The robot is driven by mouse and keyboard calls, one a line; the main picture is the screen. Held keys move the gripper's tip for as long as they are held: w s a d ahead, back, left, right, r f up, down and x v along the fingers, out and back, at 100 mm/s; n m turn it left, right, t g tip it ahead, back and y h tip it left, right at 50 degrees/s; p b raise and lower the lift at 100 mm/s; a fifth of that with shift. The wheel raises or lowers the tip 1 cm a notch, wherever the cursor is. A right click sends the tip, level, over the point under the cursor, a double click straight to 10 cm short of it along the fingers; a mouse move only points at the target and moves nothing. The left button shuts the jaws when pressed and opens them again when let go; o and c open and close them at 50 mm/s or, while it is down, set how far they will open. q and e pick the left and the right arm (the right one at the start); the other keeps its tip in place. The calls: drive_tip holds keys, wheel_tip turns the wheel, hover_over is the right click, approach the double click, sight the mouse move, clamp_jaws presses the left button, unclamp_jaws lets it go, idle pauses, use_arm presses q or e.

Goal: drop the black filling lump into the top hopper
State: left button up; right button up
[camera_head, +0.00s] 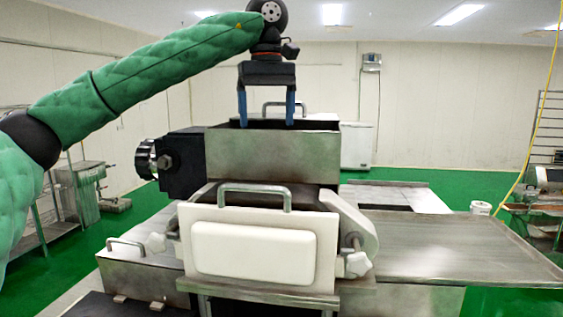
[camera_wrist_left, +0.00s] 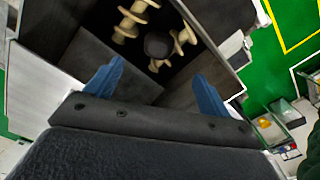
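My left gripper (camera_head: 266,108) points straight down over the metal top hopper (camera_head: 272,154), with its blue fingertips at the rim. The fingers are spread apart with nothing between them. The left wrist view looks down past the open fingers (camera_wrist_left: 160,74) into the hopper. A dark rounded lump (camera_wrist_left: 158,46), which looks like the black filling, shows there beyond the fingertips, among tan screw-like parts (camera_wrist_left: 129,22). I cannot tell whether it rests on them or is just above. The head view hides the hopper's inside. My right gripper is in neither view.
A white front cover (camera_head: 255,249) with a handle sits below the hopper. A black block with a knob (camera_head: 146,160) sticks out at the hopper's left. A metal tray (camera_head: 455,245) extends right. The space above the hopper's right side is clear.

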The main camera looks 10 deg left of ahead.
use_arm(q)
drive_tip(key=shift+s, duration=0.1)
drive_tip(key=shift+r, duration=0.1)
wheel_tip(320, 180, up, 8)
drive_tip(key=b, duration=0.2)
idle(0.6)
